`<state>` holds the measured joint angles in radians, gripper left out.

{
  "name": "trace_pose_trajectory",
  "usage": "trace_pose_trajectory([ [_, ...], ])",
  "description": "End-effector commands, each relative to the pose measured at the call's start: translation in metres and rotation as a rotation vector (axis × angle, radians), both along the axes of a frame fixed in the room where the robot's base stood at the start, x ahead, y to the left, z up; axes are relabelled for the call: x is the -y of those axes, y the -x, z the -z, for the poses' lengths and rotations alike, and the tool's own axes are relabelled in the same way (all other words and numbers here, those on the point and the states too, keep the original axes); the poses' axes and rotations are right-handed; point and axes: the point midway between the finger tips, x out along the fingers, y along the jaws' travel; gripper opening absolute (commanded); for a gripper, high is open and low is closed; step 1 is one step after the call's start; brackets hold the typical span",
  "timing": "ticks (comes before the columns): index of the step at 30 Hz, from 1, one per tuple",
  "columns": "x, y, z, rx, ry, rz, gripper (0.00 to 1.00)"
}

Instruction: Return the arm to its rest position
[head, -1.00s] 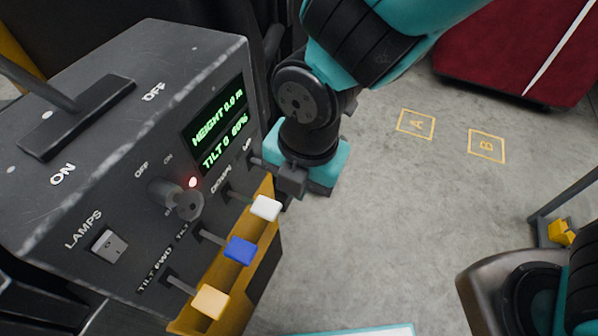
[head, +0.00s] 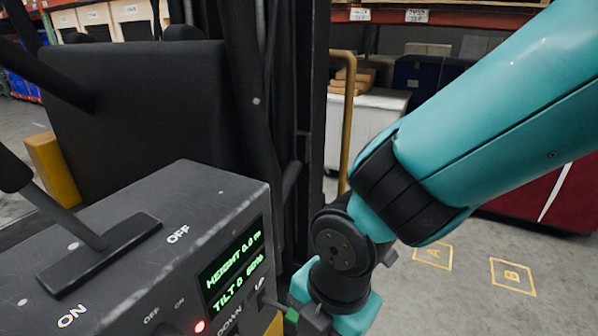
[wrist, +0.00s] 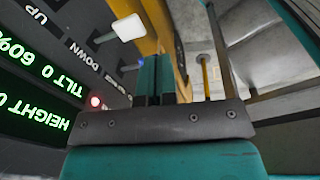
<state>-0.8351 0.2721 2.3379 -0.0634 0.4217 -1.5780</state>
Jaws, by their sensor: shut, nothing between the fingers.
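My teal and black arm reaches down from the right in the head view, ending at my gripper (head: 312,320) beside the right edge of the grey control box (head: 130,245). The wrist view shows the gripper's fingers (wrist: 156,80) close together, shut, with nothing between them. A white lever knob (wrist: 128,28) stands beyond and left of the fingers.
The box has a lit green display (head: 235,265) and a large black lever (head: 75,232). A dark mast and a yellow rail (head: 347,120) rise behind it. Floor squares A (head: 433,256) and B (head: 513,277) lie right of the arm, near a red tote (head: 535,205).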

Motion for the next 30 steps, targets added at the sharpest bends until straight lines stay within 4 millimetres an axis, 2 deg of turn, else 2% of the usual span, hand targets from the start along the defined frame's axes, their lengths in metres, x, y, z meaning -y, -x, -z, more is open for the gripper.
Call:
trace_pose_trajectory([
  [4, 0.036, -0.001, -0.04, -0.101, -0.082, 0.478, 0.0],
  [9, 0.078, 0.013, -0.081, -0.26, -0.158, 1.092, 0.0],
  [12, 0.095, 0.025, -0.098, -0.342, -0.184, 1.38, 0.0],
  [15, 0.107, 0.036, -0.108, -0.402, -0.196, 1.59, 0.0],
  [18, 0.112, 0.042, -0.113, -0.441, -0.202, 1.714, 0.0],
  [21, 0.115, 0.045, -0.115, -0.457, -0.199, 1.768, 0.0],
  [30, 0.115, 0.045, -0.115, -0.46, -0.199, 1.775, 0.0],
])
